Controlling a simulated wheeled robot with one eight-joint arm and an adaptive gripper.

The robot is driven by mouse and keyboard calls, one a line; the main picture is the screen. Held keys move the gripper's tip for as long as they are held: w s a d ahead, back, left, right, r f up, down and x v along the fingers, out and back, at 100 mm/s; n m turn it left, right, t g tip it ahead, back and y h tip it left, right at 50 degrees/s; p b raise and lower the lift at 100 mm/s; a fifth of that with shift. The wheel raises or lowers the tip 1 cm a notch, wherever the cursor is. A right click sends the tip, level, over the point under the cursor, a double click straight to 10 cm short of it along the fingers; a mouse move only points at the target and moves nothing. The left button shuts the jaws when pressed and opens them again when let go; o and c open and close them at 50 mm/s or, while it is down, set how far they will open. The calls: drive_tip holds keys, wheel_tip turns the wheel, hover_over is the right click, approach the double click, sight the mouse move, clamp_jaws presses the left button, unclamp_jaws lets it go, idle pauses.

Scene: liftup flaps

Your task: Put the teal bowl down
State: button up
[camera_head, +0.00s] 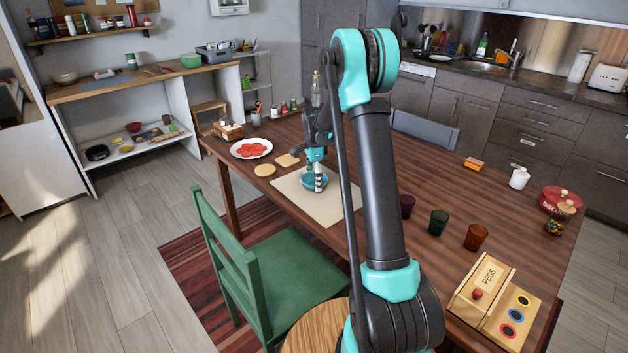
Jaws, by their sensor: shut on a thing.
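The teal bowl (311,184) is at the end of my arm, over the beige mat (328,211) on the wooden table. My gripper (318,182) points down at the bowl and is shut on it, seemingly at its near side. The bowl looks about upright. Whether its base touches the mat or hangs just above it cannot be told from this view. My arm covers the right part of the mat.
A white plate with red slices (252,148) and coasters (265,170) lie left of the mat. Dark cups (439,222) stand to the right. A pegs box (484,287) is at the near right. A green chair (270,275) stands at the near edge.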

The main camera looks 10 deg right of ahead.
drive_tip(key=o, duration=1.1)
drive_tip(key=shift+f, duration=0.1)
drive_tip(key=shift+c, duration=0.2)
wheel_tip(320, 180, up, 12)
drive_tip(key=s+d+f+n+t, duration=0.1)
drive_tip(key=s+n, duration=0.4)
drive_tip(key=s, duration=0.7)
drive_tip(key=s+d+f+n+t, duration=0.1)
drive_tip(key=s+f+n, duration=0.3)
drive_tip(key=s, duration=0.8)
drive_tip(key=s+d+f+n+t, duration=0.2)
drive_tip(key=s+n, duration=0.5)
drive_tip(key=s, duration=0.6)
drive_tip(key=shift+f, duration=0.65)
drive_tip(key=shift+s+d, duration=0.1)
